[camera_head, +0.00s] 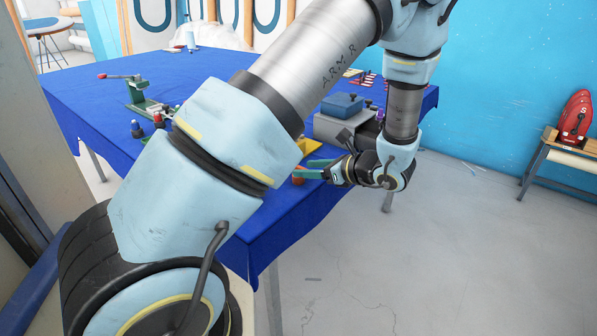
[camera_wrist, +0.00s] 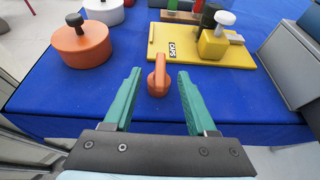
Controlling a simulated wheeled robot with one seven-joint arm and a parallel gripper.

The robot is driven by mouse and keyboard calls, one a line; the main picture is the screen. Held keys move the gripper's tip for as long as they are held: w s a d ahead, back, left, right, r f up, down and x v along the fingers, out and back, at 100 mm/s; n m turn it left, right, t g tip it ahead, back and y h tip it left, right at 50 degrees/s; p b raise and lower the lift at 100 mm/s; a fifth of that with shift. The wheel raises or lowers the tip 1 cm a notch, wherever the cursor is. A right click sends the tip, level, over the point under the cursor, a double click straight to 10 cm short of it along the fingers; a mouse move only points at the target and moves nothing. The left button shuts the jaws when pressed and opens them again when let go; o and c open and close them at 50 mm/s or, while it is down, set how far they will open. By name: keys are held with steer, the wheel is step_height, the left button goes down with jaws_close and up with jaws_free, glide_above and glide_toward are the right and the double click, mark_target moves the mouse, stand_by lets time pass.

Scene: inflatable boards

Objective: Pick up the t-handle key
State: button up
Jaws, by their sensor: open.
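In the head view my gripper (camera_head: 312,168) reaches over the table's near right edge. An orange bit (camera_head: 298,181) shows just by the fingertips there, partly hidden by my arm.
The blue-covered table (camera_wrist: 40,90) holds a round orange weight-like object (camera_wrist: 82,46) with a dark knob at left. A yellow board (camera_wrist: 185,65) labelled CAPS, bearing a yellow block (camera_wrist: 213,44), lies just beyond. A grey box (camera_wrist: 290,60) stands at right.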

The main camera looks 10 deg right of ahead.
mark_target(303, 168)
steer(key=shift+p+x, duration=0.7)
steer(key=shift+x, duration=1.2)
jaws_close()
